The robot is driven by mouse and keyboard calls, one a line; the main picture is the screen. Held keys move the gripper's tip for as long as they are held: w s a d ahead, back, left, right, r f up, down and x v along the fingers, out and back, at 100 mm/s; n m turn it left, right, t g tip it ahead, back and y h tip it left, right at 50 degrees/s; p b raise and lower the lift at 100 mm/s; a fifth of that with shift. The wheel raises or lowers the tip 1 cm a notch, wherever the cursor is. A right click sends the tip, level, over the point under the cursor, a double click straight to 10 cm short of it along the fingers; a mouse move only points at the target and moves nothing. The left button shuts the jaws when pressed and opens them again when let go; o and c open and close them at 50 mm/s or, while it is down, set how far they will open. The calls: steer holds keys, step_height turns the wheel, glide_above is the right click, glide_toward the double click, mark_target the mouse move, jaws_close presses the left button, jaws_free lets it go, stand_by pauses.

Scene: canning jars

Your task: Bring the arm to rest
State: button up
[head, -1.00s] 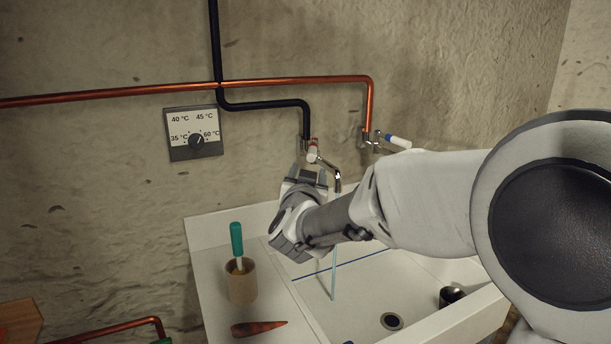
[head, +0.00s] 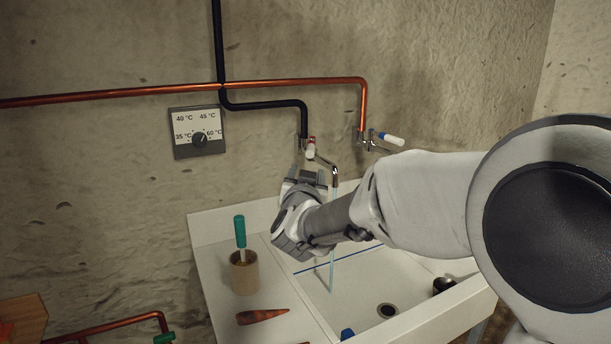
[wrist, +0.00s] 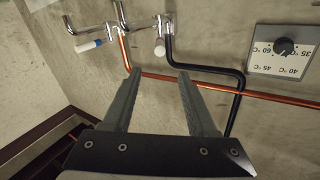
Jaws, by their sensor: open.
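My gripper (head: 306,178) is open and empty in front of the wall above the white sink, just below and left of the tap with the red and white handle (head: 310,149). In the wrist view my gripper (wrist: 152,75) shows two spread grey fingers with nothing between them, pointing at the wall and taps. A thin stream of water (head: 332,240) runs from this tap's spout (head: 335,174) into the sink (head: 365,268). My forearm hides part of the sink. A second tap with a blue and white handle (head: 391,139) is to the right.
A temperature dial (head: 198,132) is on the wall at left, and copper (head: 150,92) and black (head: 217,45) pipes run along it. A cup (head: 244,274) holding a green-handled tool (head: 239,231) and a brown pointed object (head: 262,316) are on the sink's left ledge. A dark round object (head: 443,285) is in the sink.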

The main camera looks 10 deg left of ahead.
stand_by(0.3)
steer(key=s+d+r+n+g+y+p, duration=0.2)
steer(key=s+d+r+n+g+p, duration=0.15)
steer(key=s+d, duration=0.5)
steer(key=s+d+f+m+g+h+p, duration=0.1)
steer(key=s+d+f+g, duration=0.1)
steer(key=s+d, duration=0.3)
steer(key=s+d+f+g+h+p, duration=0.1)
steer(key=s+d, duration=0.5)
steer(key=s, duration=0.6)
steer(key=s+d+f+m+g+h+p, duration=0.1)
steer(key=s+d+f+g+h+p, duration=0.1)
steer(key=s+d+g, duration=0.3)
steer(key=s+d+f, duration=0.1)
steer(key=s, duration=0.3)
steer(key=shift+d+f+m+g, duration=0.2)
steer(key=shift+d+m+g, duration=0.05)
steer(key=shift+m+g, duration=0.1)
